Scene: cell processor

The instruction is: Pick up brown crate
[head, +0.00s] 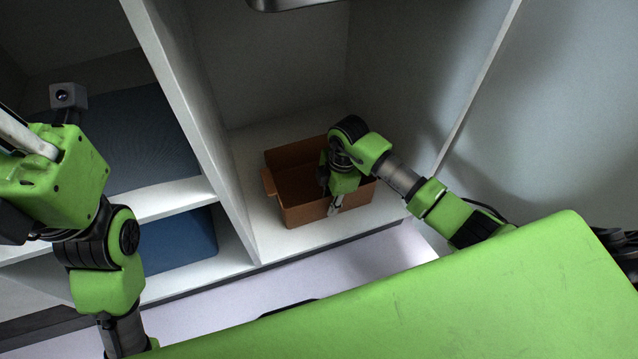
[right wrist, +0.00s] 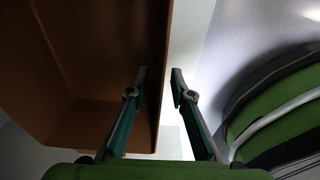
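The brown crate (head: 300,214) is an open, empty-looking box on the white floor of the right-hand cabinet bay. It has a handle tab on its left side. My right gripper (head: 335,208) points down at the crate's front wall, toward its right end. In the right wrist view the two fingers (right wrist: 160,84) are apart. The crate wall's edge (right wrist: 160,40) shows between them, one finger over the inside and one outside. I see no clear contact. My left gripper (head: 28,138) is at the far left, away from the crate, partly cut off by the picture edge.
A white upright divider (head: 190,110) stands left of the crate, and a grey side wall (head: 415,80) to its right. Blue bins (head: 145,140) fill the left shelves. A metal fixture (head: 290,4) hangs at the top. Bay floor shows bare around the crate.

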